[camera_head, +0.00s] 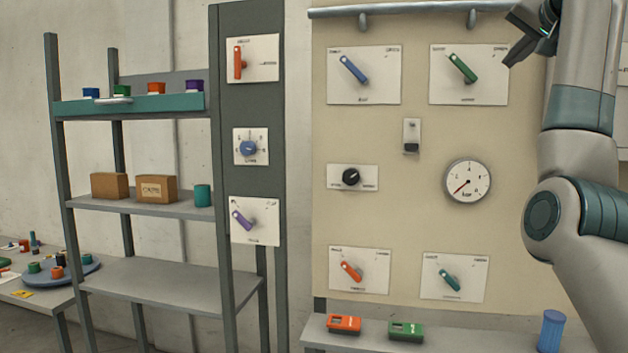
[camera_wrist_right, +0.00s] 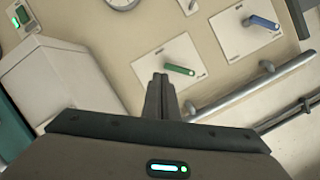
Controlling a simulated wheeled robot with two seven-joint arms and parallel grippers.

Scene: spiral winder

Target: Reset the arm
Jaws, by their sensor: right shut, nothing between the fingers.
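My right arm (camera_head: 583,110) reaches up along the right side of the beige panel. My right gripper (camera_head: 528,40) is at the panel's top right, close to the green lever's plate. In the wrist view its two fingers (camera_wrist_right: 161,84) are together and empty. The green lever (camera_head: 463,68) lies to its left and shows just beyond the fingertips in the wrist view (camera_wrist_right: 180,69). The blue lever (camera_head: 354,69) is further left; it also shows in the wrist view (camera_wrist_right: 262,21). I see no contact with either lever. My left gripper is out of view.
The panel also carries a gauge (camera_head: 467,181), a black knob (camera_head: 350,177), an orange lever (camera_head: 351,271) and a teal lever (camera_head: 449,279). A rail (camera_head: 415,9) crosses its top. A shelf rack (camera_head: 150,206) stands left. A blue cylinder (camera_head: 551,331) stands below my arm.

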